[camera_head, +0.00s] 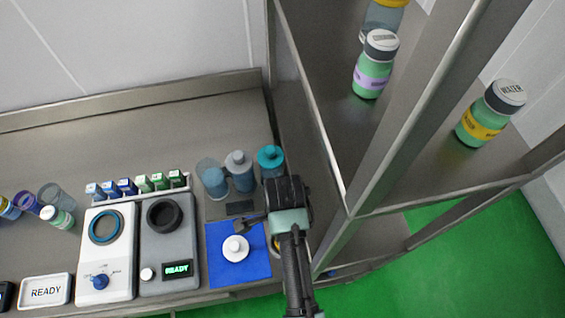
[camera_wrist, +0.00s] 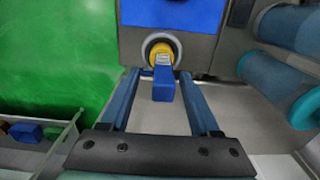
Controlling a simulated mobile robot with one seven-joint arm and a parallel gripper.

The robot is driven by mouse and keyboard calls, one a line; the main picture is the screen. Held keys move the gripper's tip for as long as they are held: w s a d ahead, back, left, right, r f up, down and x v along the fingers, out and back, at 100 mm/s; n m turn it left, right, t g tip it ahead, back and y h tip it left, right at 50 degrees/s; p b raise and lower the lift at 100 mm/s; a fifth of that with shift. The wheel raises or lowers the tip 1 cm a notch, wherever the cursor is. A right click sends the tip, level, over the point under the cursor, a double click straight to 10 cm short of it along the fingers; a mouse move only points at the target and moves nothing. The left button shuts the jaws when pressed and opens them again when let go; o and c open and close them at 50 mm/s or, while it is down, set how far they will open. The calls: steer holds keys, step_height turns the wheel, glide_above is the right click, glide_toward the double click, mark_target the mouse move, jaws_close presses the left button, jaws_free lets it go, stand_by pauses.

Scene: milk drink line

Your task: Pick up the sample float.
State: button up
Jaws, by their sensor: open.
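In the wrist view a blue block-shaped grip with a yellow collar, which looks like the sample float (camera_wrist: 163,84), stands in a round grey-rimmed opening. My gripper (camera_wrist: 160,74) is open, with one finger on each side of the blue part. I cannot tell whether either finger touches it. In the head view my gripper (camera_head: 287,200) is at the right end of the bench, beside the blue mat (camera_head: 225,272). There it hides most of the float; only a bit of yellow shows beside the arm.
A white knobbed piece (camera_head: 236,248) sits on the blue mat. Several blue and teal-lidded containers (camera_head: 240,172) stand close behind my gripper. A steel shelf frame (camera_head: 345,180) rises just to the right. Two panel devices, one a grey unit (camera_head: 168,250), are left of the mat.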

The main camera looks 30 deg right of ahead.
steer(key=shift+w+f+p, duration=0.15)
steer(key=shift+f+p, duration=0.25)
steer(key=shift+f, duration=1.9)
jaws_close()
